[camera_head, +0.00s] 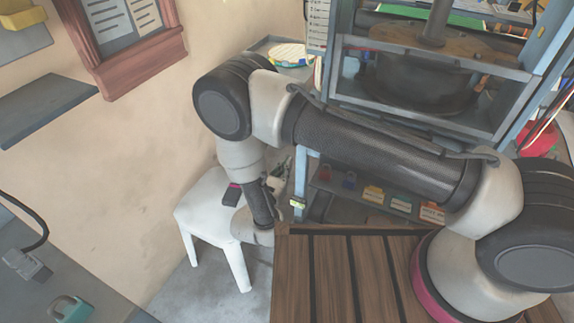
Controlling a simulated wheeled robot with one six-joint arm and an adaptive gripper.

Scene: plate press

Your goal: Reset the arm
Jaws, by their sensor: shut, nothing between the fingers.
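My arm (375,150) rises from its base at the lower right and reaches left across the view. It bends at a large dark elbow joint, and the forearm runs down and away in front of the white stool (193,208). The last visible wrist part sits beside the left edge of the wooden deck (333,290). I cannot make out my gripper past it; the wrist and deck appear to hide it. The press (526,100), with a blue-grey frame and a dark round plate, stands behind my arm.
A lower shelf (345,205) under the press holds small coloured boxes. A grey wall shelf (45,105) and a framed notice (130,40) are on the left wall. A grey worktop (40,290) fills the lower left. Bare floor shows around the stool.

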